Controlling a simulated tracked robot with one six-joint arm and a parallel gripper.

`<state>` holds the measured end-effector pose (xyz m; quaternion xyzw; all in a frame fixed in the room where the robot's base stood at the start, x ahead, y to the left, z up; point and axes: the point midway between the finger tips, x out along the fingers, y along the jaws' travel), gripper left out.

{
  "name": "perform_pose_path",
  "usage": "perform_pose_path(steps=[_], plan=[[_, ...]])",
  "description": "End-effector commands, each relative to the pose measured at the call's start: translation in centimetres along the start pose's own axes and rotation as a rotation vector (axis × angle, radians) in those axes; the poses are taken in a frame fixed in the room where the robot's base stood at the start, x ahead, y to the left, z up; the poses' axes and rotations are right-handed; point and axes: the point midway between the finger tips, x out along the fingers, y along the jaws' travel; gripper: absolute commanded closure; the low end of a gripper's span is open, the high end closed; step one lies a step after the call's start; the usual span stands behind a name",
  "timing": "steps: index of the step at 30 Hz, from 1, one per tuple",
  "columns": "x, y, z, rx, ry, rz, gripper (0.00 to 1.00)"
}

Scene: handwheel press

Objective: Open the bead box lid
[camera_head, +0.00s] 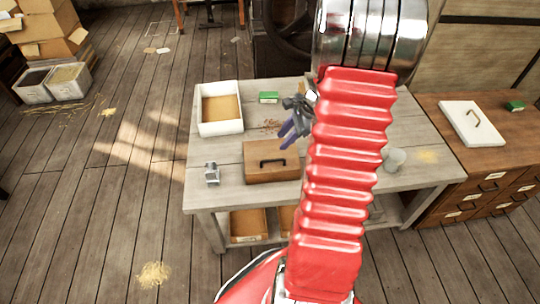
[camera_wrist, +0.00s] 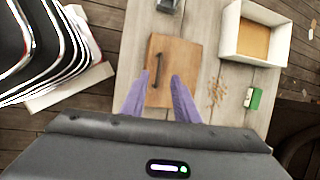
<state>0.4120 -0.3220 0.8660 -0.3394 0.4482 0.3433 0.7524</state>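A brown wooden box with a lid (camera_head: 272,163) sits on the grey plank table, with a dark bar handle (camera_head: 273,162) across its top. The lid is on; I take this as the bead box. It also shows in the wrist view (camera_wrist: 182,60), its handle left of the middle (camera_wrist: 158,70). My gripper (camera_head: 285,137) is above the table, behind the box in the head view. In the wrist view its two purple fingers (camera_wrist: 156,82) are spread apart with nothing between them, over the near part of the box. They look clear of the handle.
An open white box (camera_head: 240,126) with brown contents stands at the back left of the table (camera_head: 229,193). A green block (camera_head: 269,97), a small metal piece (camera_head: 212,173) and a cup (camera_head: 394,160) are also there. A white panel with a handle (camera_head: 472,124) lies on the right cabinet.

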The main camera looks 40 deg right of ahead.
Motion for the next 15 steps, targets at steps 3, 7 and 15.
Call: perform_pose_path(steps=[3, 7, 15], plan=[[0.28, -0.01, -0.71, 0.029, -0.003, -0.002, 0.72], [0.27, -0.03, -0.68, 0.029, -0.003, -0.002, 0.72], [0.61, -0.01, -0.62, 0.027, -0.003, -0.001, 0.72]])
